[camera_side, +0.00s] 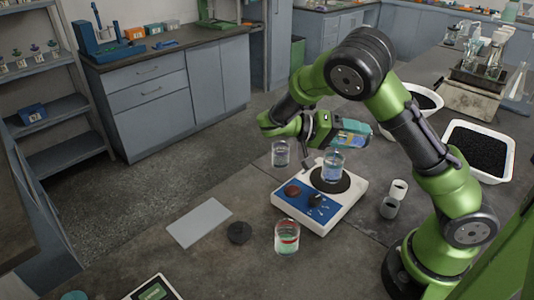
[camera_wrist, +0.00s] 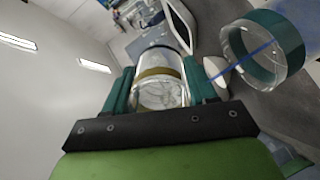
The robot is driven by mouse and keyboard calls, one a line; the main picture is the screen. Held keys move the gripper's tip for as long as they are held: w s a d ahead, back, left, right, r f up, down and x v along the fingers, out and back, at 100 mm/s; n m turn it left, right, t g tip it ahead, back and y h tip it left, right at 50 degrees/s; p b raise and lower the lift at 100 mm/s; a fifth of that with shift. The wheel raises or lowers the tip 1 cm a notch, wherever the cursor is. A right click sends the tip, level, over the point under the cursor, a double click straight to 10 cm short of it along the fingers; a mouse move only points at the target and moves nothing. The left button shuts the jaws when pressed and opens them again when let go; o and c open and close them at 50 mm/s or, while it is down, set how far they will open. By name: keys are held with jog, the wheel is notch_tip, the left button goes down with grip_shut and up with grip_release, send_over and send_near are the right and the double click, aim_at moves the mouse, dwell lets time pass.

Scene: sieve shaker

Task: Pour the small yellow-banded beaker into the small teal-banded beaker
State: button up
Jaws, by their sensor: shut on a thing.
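My gripper (camera_wrist: 160,95) is shut on the yellow-banded beaker (camera_wrist: 158,74), a clear glass between the teal fingers in the wrist view. The wrist view is rolled, and the beaker lies tipped well over toward its side. In the side view my gripper (camera_side: 343,133) is above the balance-like device, and its fingers mostly hide the held beaker. The teal-banded beaker (camera_wrist: 262,55) shows large at the right of the wrist view. In the side view it appears to be the upright beaker (camera_side: 333,168) with bluish contents, just below my gripper. I cannot tell whether liquid is flowing.
The white device (camera_side: 347,207) has a blue panel and dark round plate. A dark-banded beaker (camera_side: 280,154) stands behind it, a red-banded beaker (camera_side: 287,238) in front. A grey plate (camera_side: 199,222) and black disc (camera_side: 239,233) lie left.

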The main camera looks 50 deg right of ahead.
jog(key=shift+w+a+r+g+h+b, duration=0.15)
jog(key=shift+r+g+h+b, duration=0.2)
jog(key=shift+g+h+b, duration=0.45)
dwell(2.5)
